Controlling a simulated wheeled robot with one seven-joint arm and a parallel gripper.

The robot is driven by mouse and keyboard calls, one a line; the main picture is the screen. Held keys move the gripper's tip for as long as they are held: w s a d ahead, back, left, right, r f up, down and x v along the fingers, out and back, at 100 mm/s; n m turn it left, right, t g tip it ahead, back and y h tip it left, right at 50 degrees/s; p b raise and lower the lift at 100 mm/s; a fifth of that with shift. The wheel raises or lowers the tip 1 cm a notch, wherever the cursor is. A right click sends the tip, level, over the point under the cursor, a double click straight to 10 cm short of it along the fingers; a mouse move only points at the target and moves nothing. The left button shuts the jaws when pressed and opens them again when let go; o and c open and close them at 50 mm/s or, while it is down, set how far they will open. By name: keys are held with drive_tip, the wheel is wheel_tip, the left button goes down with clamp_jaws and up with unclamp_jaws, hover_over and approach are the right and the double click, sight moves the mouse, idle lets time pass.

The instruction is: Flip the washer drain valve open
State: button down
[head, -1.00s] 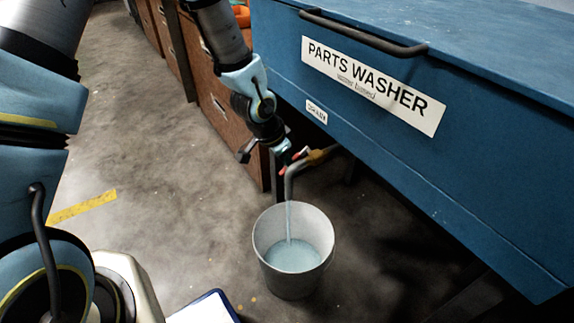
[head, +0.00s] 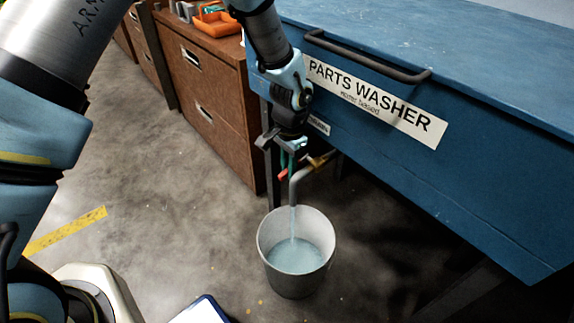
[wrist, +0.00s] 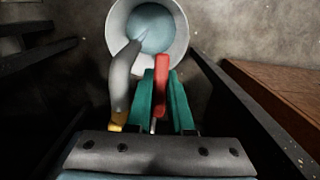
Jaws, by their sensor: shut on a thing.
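The drain valve sits on a bent grey spout (head: 296,183) with a brass fitting (head: 320,160), under the blue parts washer (head: 420,170). Its red lever (wrist: 161,75) shows in the wrist view between the green fingers of my gripper (wrist: 162,92); its red end (head: 283,174) also shows in the head view. My gripper (head: 287,163) is shut on the lever, pointing down beside the spout. Pale blue liquid runs from the spout into the bucket. My fingers hide part of the lever and valve body.
A grey-white bucket (head: 268,258) stands on the floor below the spout, holding bluish liquid. Brown drawer cabinets (head: 205,90) stand left of the washer, with an orange tray (head: 215,22) on top. A clipboard (head: 203,312) lies at the bottom edge.

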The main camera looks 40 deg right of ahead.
drive_tip(key=c, duration=1.1)
unclamp_jaws()
drive_tip(key=shift+r, duration=0.1)
